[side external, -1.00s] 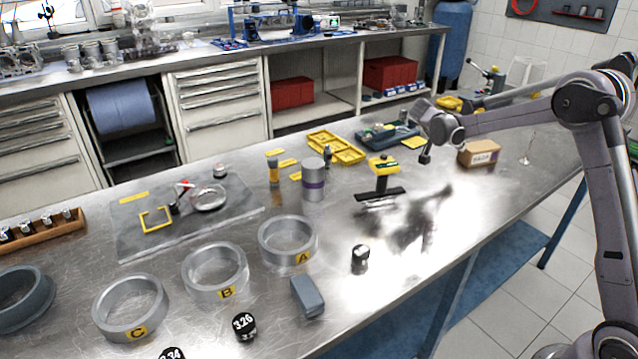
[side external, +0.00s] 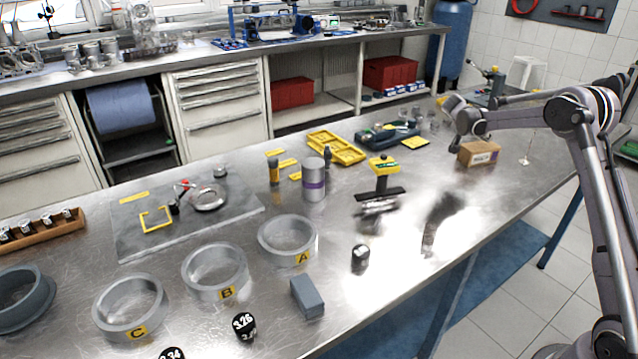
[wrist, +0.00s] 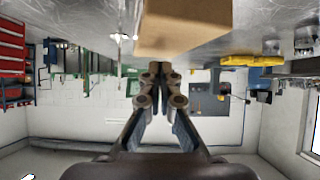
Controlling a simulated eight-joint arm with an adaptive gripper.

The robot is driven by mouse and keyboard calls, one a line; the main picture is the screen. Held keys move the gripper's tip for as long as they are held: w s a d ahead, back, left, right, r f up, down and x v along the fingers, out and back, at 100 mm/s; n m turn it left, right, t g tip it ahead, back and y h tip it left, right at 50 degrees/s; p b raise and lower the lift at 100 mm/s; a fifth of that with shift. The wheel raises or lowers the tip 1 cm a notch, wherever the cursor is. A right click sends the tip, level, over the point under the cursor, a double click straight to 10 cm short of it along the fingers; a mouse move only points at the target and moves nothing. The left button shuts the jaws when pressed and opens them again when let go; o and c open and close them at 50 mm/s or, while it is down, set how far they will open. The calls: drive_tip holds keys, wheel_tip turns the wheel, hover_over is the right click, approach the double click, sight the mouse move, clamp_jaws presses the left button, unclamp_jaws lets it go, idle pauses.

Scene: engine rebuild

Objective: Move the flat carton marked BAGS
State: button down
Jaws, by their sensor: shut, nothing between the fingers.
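The small brown carton (side external: 478,154) lies on the steel bench toward its right end. Its marking is too small to read surely. My gripper (side external: 459,145) is just left of the carton in the side view, close to it, with the fingers small and hard to make out there. In the wrist view, the fingers (wrist: 160,72) are shut together and empty. The carton (wrist: 185,28) fills the top middle of that view, just beyond the fingertips. I cannot tell whether they touch it.
A black stand with a yellow top (side external: 383,178) stands left of the carton. Yellow trays (side external: 336,147) and a grey-green case (side external: 387,136) lie farther back. A thin stand (side external: 527,150) is to the right. Bare bench lies in front of the carton.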

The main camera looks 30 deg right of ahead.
drive_tip(key=shift+a+f, duration=0.15)
drive_tip(key=shift+f, duration=0.7)
drive_tip(key=shift+a+f, duration=0.1)
drive_tip(key=a, duration=1.4)
drive_tip(key=w+a, duration=0.1)
drive_tip(key=a, duration=0.7)
